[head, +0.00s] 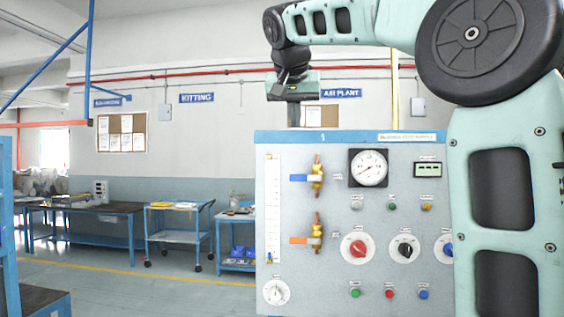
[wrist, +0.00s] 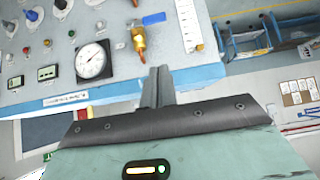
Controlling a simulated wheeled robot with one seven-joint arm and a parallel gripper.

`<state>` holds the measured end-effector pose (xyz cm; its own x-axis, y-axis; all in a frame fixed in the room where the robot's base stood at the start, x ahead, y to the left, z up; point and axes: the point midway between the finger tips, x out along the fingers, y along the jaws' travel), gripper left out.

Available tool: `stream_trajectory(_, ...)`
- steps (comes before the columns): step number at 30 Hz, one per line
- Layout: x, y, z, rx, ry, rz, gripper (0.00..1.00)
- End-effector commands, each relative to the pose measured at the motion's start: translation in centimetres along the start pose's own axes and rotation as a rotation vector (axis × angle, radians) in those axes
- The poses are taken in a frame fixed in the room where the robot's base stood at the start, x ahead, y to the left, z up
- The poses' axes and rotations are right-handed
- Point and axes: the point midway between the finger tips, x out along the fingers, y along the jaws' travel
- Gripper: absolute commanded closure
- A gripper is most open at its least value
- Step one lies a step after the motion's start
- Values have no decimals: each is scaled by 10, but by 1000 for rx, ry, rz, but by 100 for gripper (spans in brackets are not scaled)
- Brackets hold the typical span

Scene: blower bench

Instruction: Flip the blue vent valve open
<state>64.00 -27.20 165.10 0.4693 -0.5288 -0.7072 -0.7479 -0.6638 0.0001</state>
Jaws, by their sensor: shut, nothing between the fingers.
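The blue vent valve has a brass body (head: 317,176) mounted upright on the panel's upper left. Its blue lever (head: 299,178) lies horizontal and points left, crosswise to the brass body. In the wrist view, where the panel appears upside down, the blue lever (wrist: 154,19) points right from the brass body (wrist: 138,40). My gripper (head: 294,118) is shut and empty, pointing down at the panel's top edge, above and slightly left of the valve. Its closed fingers (wrist: 158,85) are apart from the lever in the wrist view.
An orange-levered valve (head: 299,240) sits directly below the blue one. A round gauge (head: 368,168) is to the right and a sight tube (head: 273,208) to the left. Knobs and buttons fill the lower panel (head: 330,275). Carts (head: 180,236) stand at the left.

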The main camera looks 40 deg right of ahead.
Motion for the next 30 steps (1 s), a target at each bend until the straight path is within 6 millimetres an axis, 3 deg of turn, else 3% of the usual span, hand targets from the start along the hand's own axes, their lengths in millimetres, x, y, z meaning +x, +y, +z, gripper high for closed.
stream_trajectory(9,1,0,0,-1,0,0,100)
stream_trajectory(14,12,0,0,-1,-2,2,100)
stream_trajectory(28,103,1,-1,-2,-5,3,100)
stream_trajectory(30,108,0,8,-3,-3,1,100)
